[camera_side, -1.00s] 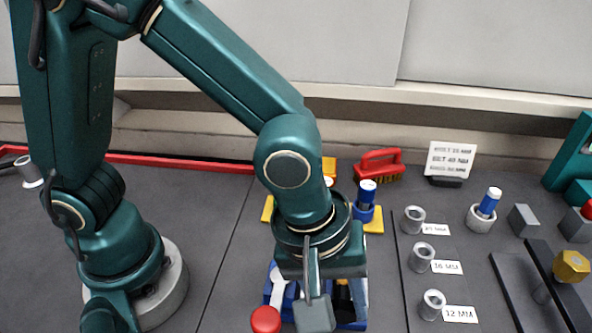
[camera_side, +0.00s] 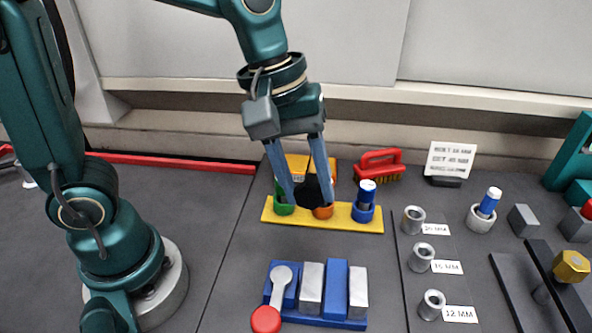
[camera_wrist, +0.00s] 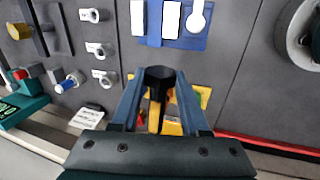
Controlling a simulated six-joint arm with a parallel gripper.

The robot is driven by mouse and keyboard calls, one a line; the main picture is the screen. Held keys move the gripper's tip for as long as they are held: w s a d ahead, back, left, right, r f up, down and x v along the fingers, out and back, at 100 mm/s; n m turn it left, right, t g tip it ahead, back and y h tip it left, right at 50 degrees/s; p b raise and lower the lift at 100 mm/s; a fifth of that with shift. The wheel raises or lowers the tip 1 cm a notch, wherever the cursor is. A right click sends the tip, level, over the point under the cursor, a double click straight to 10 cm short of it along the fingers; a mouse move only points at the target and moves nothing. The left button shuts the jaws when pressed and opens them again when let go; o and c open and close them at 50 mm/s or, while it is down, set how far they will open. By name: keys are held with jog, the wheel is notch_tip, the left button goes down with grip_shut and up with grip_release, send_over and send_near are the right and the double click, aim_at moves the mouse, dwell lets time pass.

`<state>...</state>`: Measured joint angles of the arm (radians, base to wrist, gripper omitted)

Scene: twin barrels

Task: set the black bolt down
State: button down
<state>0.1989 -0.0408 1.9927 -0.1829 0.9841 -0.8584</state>
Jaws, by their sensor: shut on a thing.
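My gripper (camera_side: 306,182) is shut on the black bolt (camera_side: 311,188), which hangs between the two blue-grey fingers. In the wrist view the bolt's dark round head (camera_wrist: 160,76) shows between the fingertips. The bolt is at the yellow rack (camera_side: 345,220), close to its green cup (camera_side: 284,207) and orange cup (camera_side: 323,212). The left finger overlaps the green cup in the side view. I cannot tell whether the bolt's lower end is inside a cup.
A blue tray (camera_side: 318,320) with several blocks and a red-ended tool (camera_side: 267,318) lies in front. Behind the rack are an orange box (camera_side: 298,166) and a red brush (camera_side: 379,162). Labelled metal sleeves (camera_side: 421,257) stand to the right. Floor between rack and tray is clear.

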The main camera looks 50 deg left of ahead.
jog(key=m, duration=0.3)
jog(key=m+g, duration=0.1)
jog(key=m, duration=0.1)
jog(key=shift+a+h, duration=0.3)
jog(key=m+g, duration=0.1)
jog(key=m, duration=0.2)
jog(key=m+g+y, duration=0.2)
jog(key=m+y, duration=0.3)
jog(key=m, duration=2.3)
send_over(222, 194)
notch_tip(222, 194, down, 6)
jog(key=shift+w+d+f, duration=0.15)
jog(key=shift+w+f, duration=0.05)
jog(key=shift+f, duration=1.05)
jog(key=shift+w+d+f, duration=0.1)
jog(key=shift+w+f, duration=0.05)
jog(key=shift+f, duration=1.05)
jog(key=shift+f, duration=1.85)
